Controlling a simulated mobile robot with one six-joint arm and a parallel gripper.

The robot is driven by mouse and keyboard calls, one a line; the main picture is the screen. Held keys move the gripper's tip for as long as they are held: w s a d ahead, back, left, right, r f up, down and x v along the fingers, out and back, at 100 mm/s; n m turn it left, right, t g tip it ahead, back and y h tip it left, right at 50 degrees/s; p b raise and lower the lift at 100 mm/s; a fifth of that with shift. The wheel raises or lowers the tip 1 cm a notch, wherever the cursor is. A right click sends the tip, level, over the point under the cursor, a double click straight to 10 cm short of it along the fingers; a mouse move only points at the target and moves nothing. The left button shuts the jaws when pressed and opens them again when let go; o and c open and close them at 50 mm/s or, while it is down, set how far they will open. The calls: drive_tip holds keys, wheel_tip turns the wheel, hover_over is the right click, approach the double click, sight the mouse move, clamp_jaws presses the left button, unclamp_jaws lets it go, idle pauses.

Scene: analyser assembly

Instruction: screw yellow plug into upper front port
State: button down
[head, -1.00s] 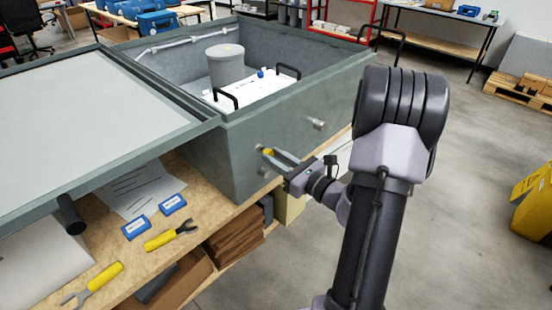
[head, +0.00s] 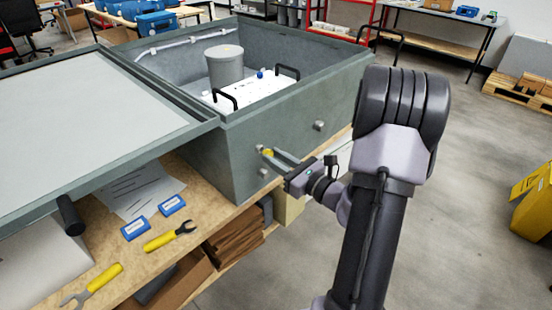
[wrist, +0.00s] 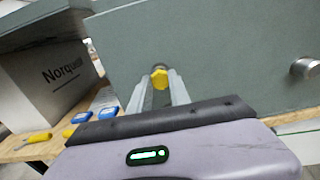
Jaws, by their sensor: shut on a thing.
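The yellow plug (wrist: 159,79) is between my gripper's fingertips, against the front wall of the grey-green analyser box (wrist: 210,50). In the head view the plug (head: 268,152) shows as a small yellow spot at the upper of two front fittings near the box's left corner. My gripper (head: 272,155) is shut on the plug; its two fingers also show in the wrist view (wrist: 160,85). The port behind the plug is mostly hidden, so I cannot tell how deep the plug sits. The lower front port (head: 263,172) shows a bare metal fitting.
Another metal fitting (head: 319,125) sticks out of the front wall to the right. The wooden bench (head: 200,210) holds yellow-handled wrenches (head: 170,236), blue-and-white boxes (head: 135,228) and papers. Open floor lies to the right.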

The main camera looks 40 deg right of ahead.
drive_tip(key=shift+w, duration=0.6)
idle(0.6)
